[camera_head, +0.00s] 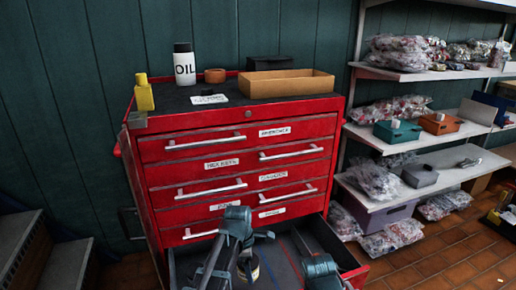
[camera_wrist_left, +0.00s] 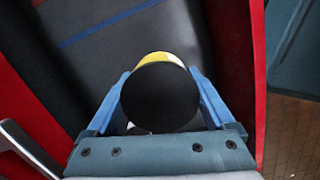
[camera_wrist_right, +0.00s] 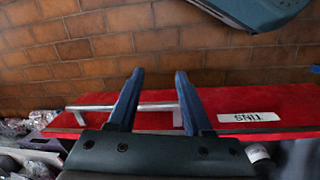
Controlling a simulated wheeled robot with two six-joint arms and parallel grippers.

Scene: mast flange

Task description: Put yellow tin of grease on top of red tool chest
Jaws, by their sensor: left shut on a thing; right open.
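The red tool chest (camera_head: 240,155) stands against the wall with its bottom drawer (camera_head: 283,265) pulled out. My left gripper (camera_head: 247,256) reaches down into that drawer. It is shut on a round tin with a black top and a yellow side, the yellow tin of grease (camera_wrist_left: 160,95), in the left wrist view. The tin (camera_head: 252,274) is partly hidden by my gripper in the head view. My right gripper (camera_wrist_right: 155,88) is open and empty, with the drawer's front and handle (camera_wrist_right: 125,107) beyond its fingers.
The chest's dark top holds a yellow bottle (camera_head: 144,97), a white OIL bottle (camera_head: 185,68), a tape roll (camera_head: 214,75), a paper card (camera_head: 209,99) and a wooden tray (camera_head: 287,83). Its front middle is bare. Loaded shelves (camera_head: 435,170) stand at right, grey steps (camera_head: 45,255) at left.

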